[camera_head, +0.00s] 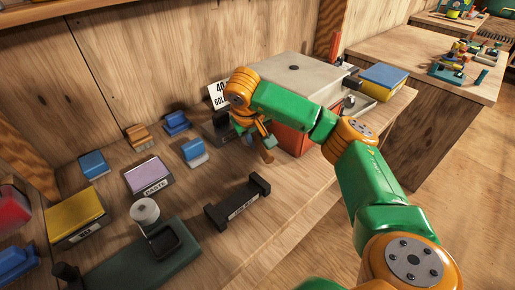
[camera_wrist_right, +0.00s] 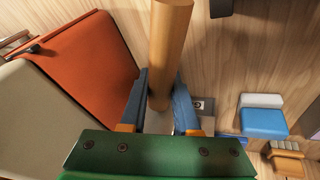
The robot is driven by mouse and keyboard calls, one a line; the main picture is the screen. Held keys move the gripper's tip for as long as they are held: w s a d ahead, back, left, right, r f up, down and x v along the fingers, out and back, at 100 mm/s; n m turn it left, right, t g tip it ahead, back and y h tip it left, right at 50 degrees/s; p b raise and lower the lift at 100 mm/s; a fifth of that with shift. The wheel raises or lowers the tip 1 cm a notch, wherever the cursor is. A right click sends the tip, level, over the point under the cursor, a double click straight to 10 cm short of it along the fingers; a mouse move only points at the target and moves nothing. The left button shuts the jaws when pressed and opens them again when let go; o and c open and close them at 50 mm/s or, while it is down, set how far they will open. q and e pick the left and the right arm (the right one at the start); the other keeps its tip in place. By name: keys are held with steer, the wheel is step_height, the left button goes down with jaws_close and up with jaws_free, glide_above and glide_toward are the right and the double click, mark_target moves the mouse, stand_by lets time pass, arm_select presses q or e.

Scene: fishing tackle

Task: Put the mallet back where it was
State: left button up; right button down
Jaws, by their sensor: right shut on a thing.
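My right gripper (camera_head: 256,137) is shut on the mallet's wooden handle and holds it beside the orange-sided box. In the wrist view the mallet handle (camera_wrist_right: 170,45) is a round wooden bar between the two blue-grey fingers of the gripper (camera_wrist_right: 161,105). In the head view the handle's end (camera_head: 268,156) shows below the gripper; the mallet's head cannot be made out. A black cradle (camera_head: 238,203) with two raised ends and a small label stands empty on the bench, in front and left of the gripper. My left gripper is not in view.
The box (camera_head: 294,74) with a pale top and orange side (camera_wrist_right: 85,50) stands close to the gripper. A white sign (camera_head: 217,95) is behind. Left are a lilac-topped block (camera_head: 149,175), a yellow block (camera_head: 74,216) and a dark green base (camera_head: 150,262).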

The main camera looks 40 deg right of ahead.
step_height(320, 180, down, 2)
steer(key=shift+s+f, duration=0.1)
steer(key=shift+f, duration=0.25)
steer(key=shift+f, duration=0.15)
steer(key=c, duration=0.6)
jaws_free()
steer(key=shift+c, duration=0.2)
